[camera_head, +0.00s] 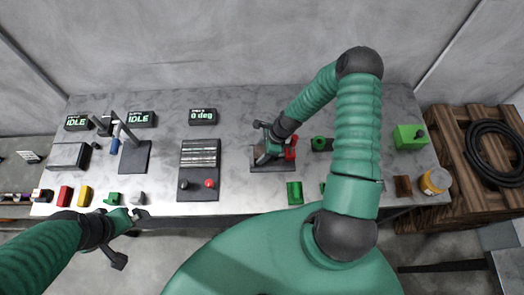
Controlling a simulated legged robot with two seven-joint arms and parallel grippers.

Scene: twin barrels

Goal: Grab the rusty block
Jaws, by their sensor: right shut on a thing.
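A dark brown, rusty-looking block (403,186) lies near the front right of the metal table, left of a yellow-and-white round thing (434,181). My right gripper (264,152) is down over a dark plate (272,168) at mid-table, well left of that block. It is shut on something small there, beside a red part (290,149). A brownish patch shows at the jaws, but the gripper hides most of it. My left gripper (130,238) is open and empty at the front left table edge, its fingers spread apart.
A green box (409,137) stands at the right. A dark panel (199,170) with black and red knobs lies left of my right gripper. Red (65,196) and yellow (84,196) blocks are front left. Green pieces (294,192) lie right of centre. Pallets (470,165) stand beyond the right edge.

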